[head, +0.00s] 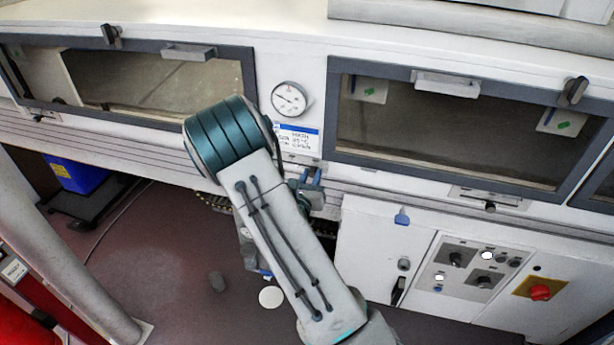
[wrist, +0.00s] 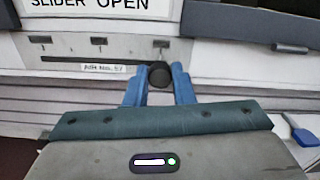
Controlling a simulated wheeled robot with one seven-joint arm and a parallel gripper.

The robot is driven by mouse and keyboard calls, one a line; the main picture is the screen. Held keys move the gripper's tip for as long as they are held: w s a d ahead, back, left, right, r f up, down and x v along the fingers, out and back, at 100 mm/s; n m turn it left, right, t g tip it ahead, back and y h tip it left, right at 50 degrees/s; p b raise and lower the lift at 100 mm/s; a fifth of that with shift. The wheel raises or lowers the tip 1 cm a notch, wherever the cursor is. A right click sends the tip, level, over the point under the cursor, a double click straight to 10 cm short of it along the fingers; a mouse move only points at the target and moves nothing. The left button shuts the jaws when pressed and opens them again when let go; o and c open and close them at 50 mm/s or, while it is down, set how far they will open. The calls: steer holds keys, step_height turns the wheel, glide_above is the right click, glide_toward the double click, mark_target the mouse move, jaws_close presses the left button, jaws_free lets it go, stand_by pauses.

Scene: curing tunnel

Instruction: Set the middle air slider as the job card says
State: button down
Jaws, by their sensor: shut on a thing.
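The air slider's round black knob (wrist: 159,75) is between the blue fingers of my gripper (wrist: 160,88) in the wrist view, and the gripper is shut on it. The knob stands at the right end of a dark horizontal slot (wrist: 95,62), below the rightmost of three small marks. A small label, hard to read, sits under the slot. In the head view my gripper (head: 312,180) is at the panel below the job card (head: 298,140), and my arm hides part of that area. The card's lower line reads "SLIDER OPEN" in the wrist view; its upper lines are cut off.
A round gauge (head: 290,98) is above the card, between two dark-framed windows. Another slider (head: 488,206) is under the right window. A control panel with knobs (head: 468,265) and a red switch (head: 540,292) is at lower right. A blue bin (head: 82,176) stands at left.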

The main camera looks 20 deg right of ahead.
steer(key=c, duration=1.2)
jaws_free()
steer(key=shift+s+d, duration=0.2)
steer(key=shift+d, duration=0.05)
steer(key=shift+c, duration=0.2)
steer(key=shift+a, duration=0.1)
steer(key=shift+w, duration=0.1)
steer(key=shift+a, duration=0.15)
steer(key=v, duration=1.3)
steer(key=shift+s+a, duration=0.25)
steer(key=shift+s, duration=0.05)
